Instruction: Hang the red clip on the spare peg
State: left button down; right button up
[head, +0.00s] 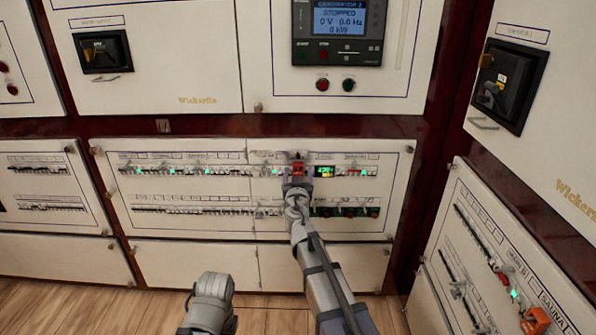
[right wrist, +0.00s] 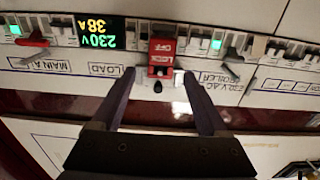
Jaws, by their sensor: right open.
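The red clip (head: 298,168) sits on the upper breaker row of the middle panel. In the right wrist view the clip (right wrist: 162,50) appears upside down, with OFF and LOCK lettering. My right gripper (head: 298,184) is in front of the panel at the clip. In the right wrist view its jaws (right wrist: 160,73) are open, one finger to each side of the clip's lower end, with nothing visibly gripped. A small dark knob shows just below the clip there; I cannot tell whether it is the spare peg. My left gripper is not in view.
A green-lit meter (head: 324,171) is close to the clip; it reads 230 V, 38 A in the right wrist view (right wrist: 98,34). A red lever (right wrist: 30,42) shows at left there. A side panel (head: 500,260) with red and orange parts stands at right.

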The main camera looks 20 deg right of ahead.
jog(key=v, duration=0.5)
dwell(0.8)
